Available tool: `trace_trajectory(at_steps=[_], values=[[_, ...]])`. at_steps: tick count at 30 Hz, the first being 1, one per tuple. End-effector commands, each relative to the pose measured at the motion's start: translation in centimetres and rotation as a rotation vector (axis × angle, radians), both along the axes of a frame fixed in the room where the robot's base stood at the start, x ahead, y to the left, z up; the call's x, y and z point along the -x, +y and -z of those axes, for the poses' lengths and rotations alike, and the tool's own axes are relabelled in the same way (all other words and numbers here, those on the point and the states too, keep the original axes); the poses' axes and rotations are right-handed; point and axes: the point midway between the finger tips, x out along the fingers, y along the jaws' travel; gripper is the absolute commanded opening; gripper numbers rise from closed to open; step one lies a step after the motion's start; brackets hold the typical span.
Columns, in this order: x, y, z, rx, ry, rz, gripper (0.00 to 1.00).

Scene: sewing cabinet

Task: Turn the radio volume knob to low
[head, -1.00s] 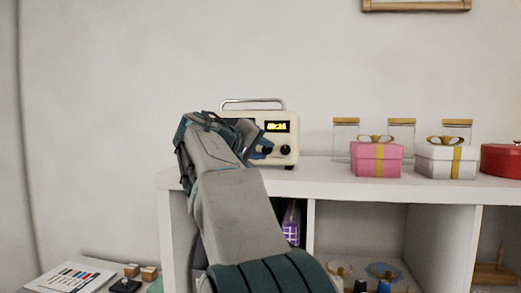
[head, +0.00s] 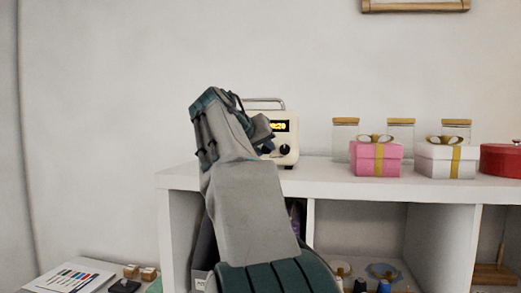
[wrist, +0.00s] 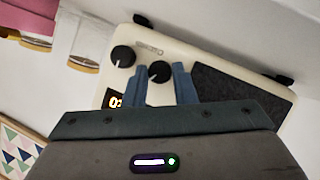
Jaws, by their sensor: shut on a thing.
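The cream radio (head: 290,158) stands on the white shelf top, with a metal carrying handle (head: 265,99) and a lit display (head: 281,126). It also shows tilted in the wrist view (wrist: 185,48), with a dark speaker grille (wrist: 238,92). My gripper (wrist: 162,80) has its two blue fingers on either side of one black knob (wrist: 158,71) and is shut on it. A second black knob (wrist: 122,57) is free beside it and also shows in the head view (head: 284,150). Which knob is for volume cannot be read. My arm hides the radio's left part in the head view.
A pink gift box (head: 375,160), a white gift box (head: 445,162) and a red round box (head: 502,160) stand right of the radio on the shelf top (head: 330,176). Cork-lidded jars (head: 345,138) stand behind them. Open shelf space lies between radio and boxes.

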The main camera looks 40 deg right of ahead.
Motion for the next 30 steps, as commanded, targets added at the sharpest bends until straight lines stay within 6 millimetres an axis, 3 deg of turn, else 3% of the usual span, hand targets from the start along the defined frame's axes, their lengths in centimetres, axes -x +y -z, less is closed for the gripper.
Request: trace_trajectory(at_steps=[30], values=[[0.95, -0.77, -0.24, -0.58, -0.688, 0.002, 0.01]])
